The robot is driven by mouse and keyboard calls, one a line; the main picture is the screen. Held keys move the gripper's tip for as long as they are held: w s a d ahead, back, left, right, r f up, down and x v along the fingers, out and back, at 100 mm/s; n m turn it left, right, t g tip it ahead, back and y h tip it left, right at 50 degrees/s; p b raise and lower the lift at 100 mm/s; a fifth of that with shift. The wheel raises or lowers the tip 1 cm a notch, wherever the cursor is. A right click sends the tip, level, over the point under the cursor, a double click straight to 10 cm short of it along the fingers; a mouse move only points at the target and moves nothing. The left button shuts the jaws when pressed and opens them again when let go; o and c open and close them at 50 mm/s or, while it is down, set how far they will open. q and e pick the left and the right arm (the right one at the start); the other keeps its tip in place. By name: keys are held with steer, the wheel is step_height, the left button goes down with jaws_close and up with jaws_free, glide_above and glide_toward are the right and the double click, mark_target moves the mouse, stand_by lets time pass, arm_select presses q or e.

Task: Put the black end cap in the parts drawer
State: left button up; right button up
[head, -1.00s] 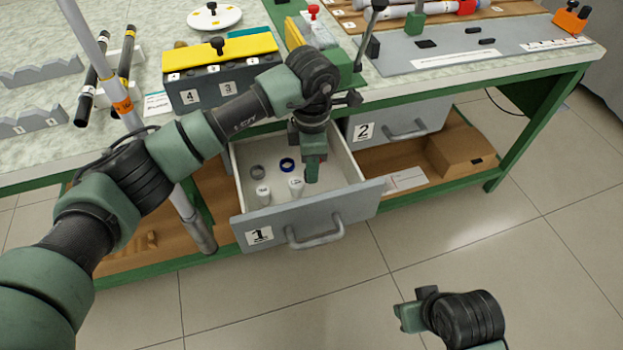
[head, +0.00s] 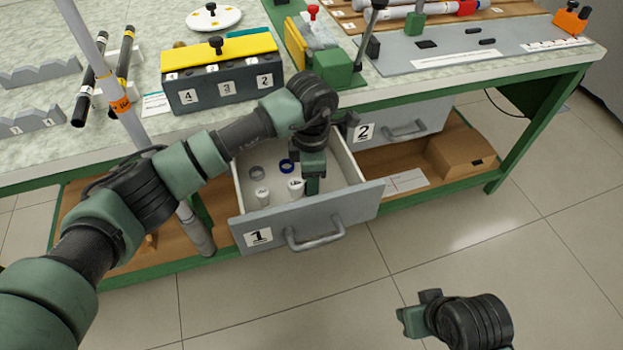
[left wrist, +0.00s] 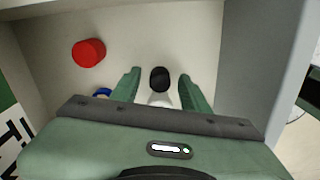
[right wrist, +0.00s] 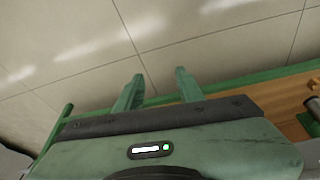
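Drawer 1 (head: 355,208) is pulled out under the bench, with an open top. My left gripper (head: 313,190) reaches down into it. In the left wrist view its fingers (left wrist: 160,88) are apart, with the black end cap (left wrist: 160,78) between them and a gap on both sides. A pale shape shows just below the cap; I cannot tell what it is. The cap is hidden in the head view. My right gripper (head: 402,318) is off to the lower right, over the floor; its fingers (right wrist: 157,80) are apart and empty.
A cardboard box (head: 460,158) is on the lower shelf.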

arm_select(q)
steer(key=shift+r, duration=0.1)
steer(key=shift+r, duration=0.25)
step_height(320, 180, up, 3)
steer(key=shift+f+p, duration=0.15)
steer(key=shift+p, duration=0.3)
step_height(320, 180, up, 9)
steer(key=p, duration=0.1)
arm_select(e)
steer(key=x, duration=0.4)
steer(key=shift+w+a+f, duration=0.1)
steer(key=shift+f, duration=0.2)
